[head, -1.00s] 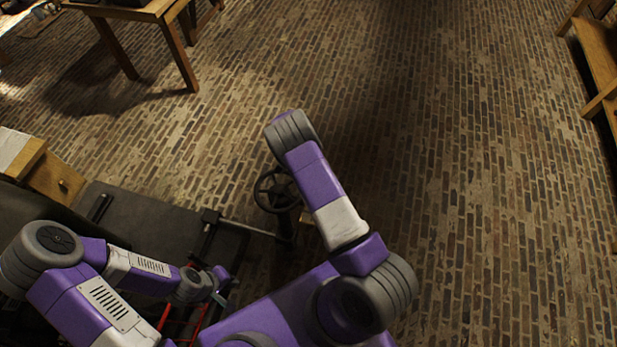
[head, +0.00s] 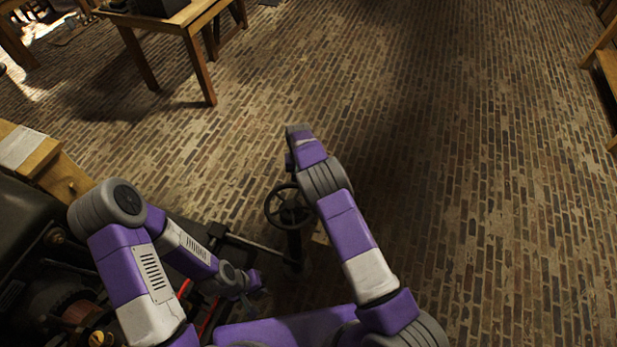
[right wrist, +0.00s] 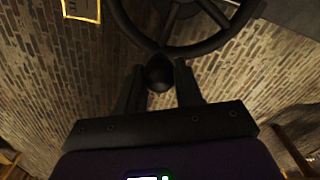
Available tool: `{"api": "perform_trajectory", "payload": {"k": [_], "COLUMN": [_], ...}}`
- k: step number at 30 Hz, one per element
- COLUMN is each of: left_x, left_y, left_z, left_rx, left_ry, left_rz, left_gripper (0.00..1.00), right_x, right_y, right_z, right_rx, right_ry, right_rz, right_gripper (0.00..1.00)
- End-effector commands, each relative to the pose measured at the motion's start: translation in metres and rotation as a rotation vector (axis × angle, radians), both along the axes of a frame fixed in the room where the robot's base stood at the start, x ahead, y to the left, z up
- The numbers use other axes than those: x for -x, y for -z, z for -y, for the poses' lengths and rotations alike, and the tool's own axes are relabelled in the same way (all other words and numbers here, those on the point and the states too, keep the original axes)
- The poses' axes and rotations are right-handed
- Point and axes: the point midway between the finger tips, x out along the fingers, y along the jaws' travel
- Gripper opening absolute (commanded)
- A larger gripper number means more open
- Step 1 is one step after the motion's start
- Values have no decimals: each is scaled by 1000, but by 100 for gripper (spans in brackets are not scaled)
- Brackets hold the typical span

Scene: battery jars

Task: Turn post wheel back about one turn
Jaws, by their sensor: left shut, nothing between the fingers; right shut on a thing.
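The post wheel (head: 269,213) is a dark spoked handwheel on an upright post, in the middle of the head view. Its rim also shows in the right wrist view (right wrist: 197,46), at the top. A dark round knob (right wrist: 158,78) sits at the rim there, between the fingers of my right gripper (right wrist: 160,84), which is shut on it. In the head view my right arm hides that gripper and part of the wheel's right side. My left gripper (head: 250,284) is shut and empty, low and left of the post, apart from the wheel.
Dark machinery (head: 40,235) with red parts lies at lower left, close to my left arm. A rod (head: 248,243) runs from there to the post. A wooden table (head: 185,22) stands at the back left. The brick floor (head: 480,180) to the right is clear.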

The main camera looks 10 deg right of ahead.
Motion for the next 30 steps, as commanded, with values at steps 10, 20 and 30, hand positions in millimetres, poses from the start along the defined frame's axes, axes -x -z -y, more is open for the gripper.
{"api": "perform_trajectory", "payload": {"k": [10,20,30], "left_x": [0,0,0], "left_y": [0,0,-3], "left_z": [0,0,0], "left_rx": [0,0,0], "left_ry": [0,0,0], "left_rz": [0,0,0], "left_gripper": [0,0,0], "right_x": [1,1,0], "right_y": [0,1,-31], "right_z": [-8,-2,-3], "right_rx": [-15,-8,-8], "right_ry": [-1,2,0], "right_rz": [-1,-2,2], "right_gripper": [37,60,60]}}
